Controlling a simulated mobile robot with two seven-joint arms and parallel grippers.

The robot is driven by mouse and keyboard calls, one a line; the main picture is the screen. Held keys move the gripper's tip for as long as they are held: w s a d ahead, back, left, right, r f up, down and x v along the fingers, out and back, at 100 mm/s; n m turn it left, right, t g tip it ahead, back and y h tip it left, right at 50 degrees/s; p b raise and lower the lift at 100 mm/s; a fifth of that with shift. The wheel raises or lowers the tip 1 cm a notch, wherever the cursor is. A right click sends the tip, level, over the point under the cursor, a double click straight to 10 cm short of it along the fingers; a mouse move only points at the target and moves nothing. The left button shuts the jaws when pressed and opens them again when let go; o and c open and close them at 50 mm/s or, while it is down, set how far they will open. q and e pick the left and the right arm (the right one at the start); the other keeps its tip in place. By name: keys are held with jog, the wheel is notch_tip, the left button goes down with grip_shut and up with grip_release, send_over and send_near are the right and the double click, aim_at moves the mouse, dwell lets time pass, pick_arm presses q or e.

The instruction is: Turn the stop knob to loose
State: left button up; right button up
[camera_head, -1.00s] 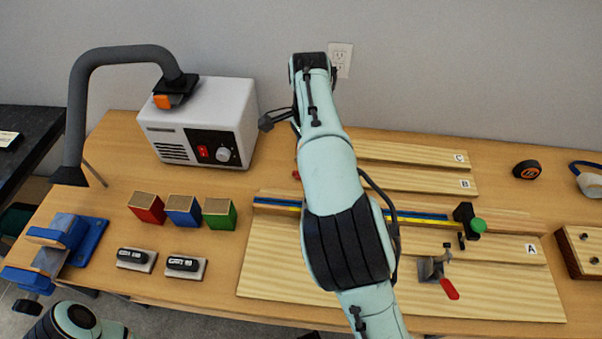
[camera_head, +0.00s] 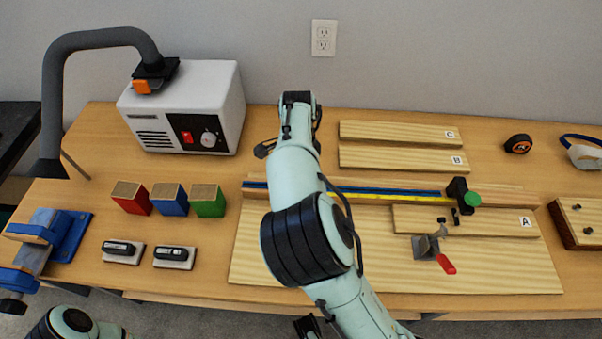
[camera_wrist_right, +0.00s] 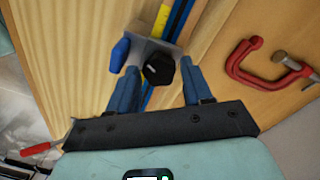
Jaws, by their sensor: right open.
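In the right wrist view a grey stop block with a black knob (camera_wrist_right: 158,69) and a blue lever (camera_wrist_right: 120,54) sits on a rail with yellow and blue strips. My right gripper (camera_wrist_right: 160,76) is open, its two blue fingers on either side of the black knob, with gaps visible. Contact cannot be told. In the head view my right arm hides this knob and the gripper's fingertips. A black block with a green knob (camera_head: 473,200) stands at the rail's right end. My left gripper is not in view.
A red clamp (camera_wrist_right: 262,66) lies beside the rail in the wrist view. A toggle clamp with a red handle (camera_head: 446,264) is right of my arm. Boards B (camera_head: 400,158) and C (camera_head: 400,133) lie behind the rail. Colored blocks and a white machine (camera_head: 190,100) stand left.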

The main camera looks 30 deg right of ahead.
jog(key=c, duration=0.8)
